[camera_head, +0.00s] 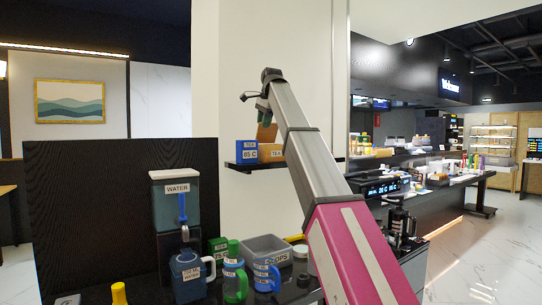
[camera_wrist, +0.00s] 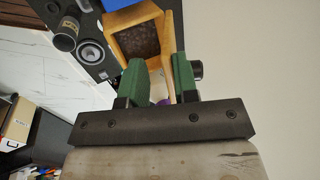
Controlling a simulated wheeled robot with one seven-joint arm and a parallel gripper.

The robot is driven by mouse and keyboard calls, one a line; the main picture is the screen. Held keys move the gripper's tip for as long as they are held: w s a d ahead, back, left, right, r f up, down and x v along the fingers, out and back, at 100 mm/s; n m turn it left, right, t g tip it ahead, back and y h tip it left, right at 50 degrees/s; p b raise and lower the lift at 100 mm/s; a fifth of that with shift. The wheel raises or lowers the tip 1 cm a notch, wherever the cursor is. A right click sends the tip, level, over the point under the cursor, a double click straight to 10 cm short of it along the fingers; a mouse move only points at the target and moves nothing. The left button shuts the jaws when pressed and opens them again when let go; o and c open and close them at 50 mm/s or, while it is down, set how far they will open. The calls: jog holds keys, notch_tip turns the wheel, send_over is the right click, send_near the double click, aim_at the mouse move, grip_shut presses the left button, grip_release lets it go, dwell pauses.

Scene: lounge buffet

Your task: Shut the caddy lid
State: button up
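The wooden tea caddy (camera_head: 270,154) stands on a dark wall shelf, labelled TEA. Its brown lid (camera_head: 266,132) appears raised above it, partly hidden by my arm. In the wrist view the caddy (camera_wrist: 124,46) is open, with dark contents showing inside. A light wooden panel, apparently the lid (camera_wrist: 170,42), stands along its right side and runs down towards the gap between my fingers. My gripper (camera_head: 265,112) is above the caddy. Its green fingers (camera_wrist: 159,78) are apart, with a clear gap; I cannot tell whether either touches the wood.
A blue tea box (camera_head: 247,152) stands close left of the caddy on the shelf (camera_head: 240,167). The wall is right behind. Below, the counter holds a water dispenser (camera_head: 176,205), mugs (camera_head: 235,280) and a grey bin (camera_head: 262,247).

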jog(key=shift+s+d+f, duration=0.55)
jog(key=shift+s+f, duration=0.1)
jog(key=shift+s, duration=0.15)
jog(key=shift+r, duration=0.1)
jog(key=v, duration=0.6)
jog(key=shift+r, duration=0.4)
dwell(0.4)
jog(key=shift+s+d, duration=0.1)
jog(key=shift+s, duration=0.15)
